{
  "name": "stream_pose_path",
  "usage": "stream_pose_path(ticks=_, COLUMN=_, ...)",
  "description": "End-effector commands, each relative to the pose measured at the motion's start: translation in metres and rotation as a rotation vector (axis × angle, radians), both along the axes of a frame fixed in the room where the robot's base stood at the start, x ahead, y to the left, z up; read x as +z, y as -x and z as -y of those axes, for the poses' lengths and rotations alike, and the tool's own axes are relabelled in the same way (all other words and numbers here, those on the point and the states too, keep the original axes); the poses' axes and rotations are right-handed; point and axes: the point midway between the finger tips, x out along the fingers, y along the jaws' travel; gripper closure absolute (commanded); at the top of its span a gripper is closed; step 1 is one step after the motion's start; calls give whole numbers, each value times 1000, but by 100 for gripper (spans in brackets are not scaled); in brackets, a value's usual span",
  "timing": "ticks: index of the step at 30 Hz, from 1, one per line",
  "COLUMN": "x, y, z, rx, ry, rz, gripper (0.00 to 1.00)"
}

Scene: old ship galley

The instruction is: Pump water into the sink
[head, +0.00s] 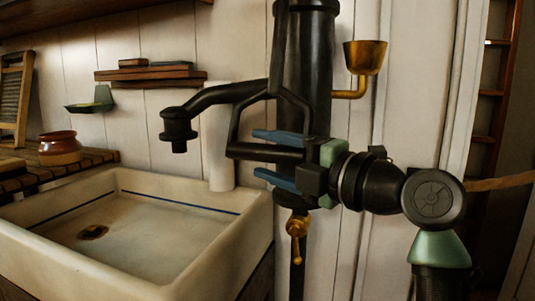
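A black hand pump (307,70) stands upright at the right end of the sink. Its curved spout (225,95) reaches left, with the nozzle above the sink's right part. The pump's black handle (240,118) hangs down in front of the body and ends in a horizontal bar. My gripper (268,157) comes from the right with its two blue fingers apart.
A brass cup on a bent pipe (365,58) sticks out right of the pump, and a brass tap (298,228) hangs below. A brown pot (60,148) stands on a slatted board at left. Wall shelves (152,76) are behind.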

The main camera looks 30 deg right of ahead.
Motion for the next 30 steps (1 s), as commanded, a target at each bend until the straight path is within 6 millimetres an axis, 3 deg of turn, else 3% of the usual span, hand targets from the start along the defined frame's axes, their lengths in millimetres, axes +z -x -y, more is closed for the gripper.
stream_pose_path(ticks=11, x=2, y=11, z=3, rx=-1, ry=1, rz=7, gripper=36)
stream_pose_path(ticks=24, x=-1, y=98, z=27, rx=-2, ry=3, rz=5, gripper=36)
stream_pose_path(ticks=30, x=-1, y=121, z=32, rx=0, ry=2, rz=4, gripper=36)
